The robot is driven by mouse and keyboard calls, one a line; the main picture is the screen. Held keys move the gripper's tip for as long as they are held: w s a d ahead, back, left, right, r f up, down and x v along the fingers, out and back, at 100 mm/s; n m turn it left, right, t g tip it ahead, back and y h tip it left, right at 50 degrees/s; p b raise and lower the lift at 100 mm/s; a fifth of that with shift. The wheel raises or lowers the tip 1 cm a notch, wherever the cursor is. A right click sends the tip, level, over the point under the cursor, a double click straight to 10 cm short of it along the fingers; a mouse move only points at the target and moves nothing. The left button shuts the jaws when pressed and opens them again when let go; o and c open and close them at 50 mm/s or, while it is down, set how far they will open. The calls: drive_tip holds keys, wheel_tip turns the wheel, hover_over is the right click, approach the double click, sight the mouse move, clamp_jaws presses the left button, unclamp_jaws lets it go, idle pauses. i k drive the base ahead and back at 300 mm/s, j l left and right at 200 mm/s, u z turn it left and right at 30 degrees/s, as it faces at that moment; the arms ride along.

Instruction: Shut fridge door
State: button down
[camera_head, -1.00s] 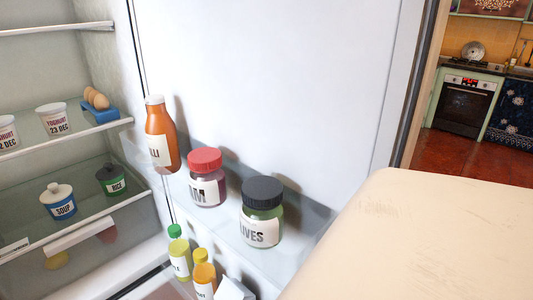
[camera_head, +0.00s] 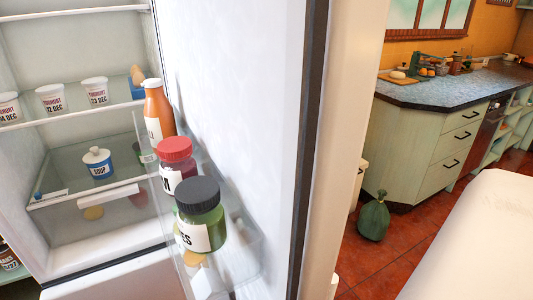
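The fridge door (camera_head: 271,110) stands open in the head view, its white inner face seen at a steep slant. Its clear door shelf (camera_head: 247,245) holds an orange bottle (camera_head: 158,108), a red-lidded jar (camera_head: 176,163) and a dark-lidded green jar (camera_head: 201,215). The fridge interior (camera_head: 75,50) is open to view at the left, with shelves of food. A smooth cream surface (camera_head: 480,245), likely part of my arm, is at the lower right, apart from the door in the picture. My gripper is not in view.
Some floor there is clear.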

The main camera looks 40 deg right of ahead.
sight(273, 99)
drive_tip(key=k+l, duration=0.2)
drive_tip(key=l, duration=0.2)
drive_tip(key=k+l, duration=0.2)
drive_tip(key=l, duration=0.2)
drive_tip(key=k+l, duration=0.15)
drive_tip(key=l, duration=0.25)
drive_tip(key=k+l, duration=0.2)
drive_tip(key=l, duration=0.2)
drive_tip(key=k+l, duration=0.1)
drive_tip(key=l, duration=0.85)
drive_tip(key=k+l, duration=0.15)
drive_tip(key=l, duration=0.35)
drive_tip(key=i+j, duration=0.1)
drive_tip(key=j, duration=0.85)
drive_tip(key=i+j, duration=0.15)
drive_tip(key=j, duration=0.35)
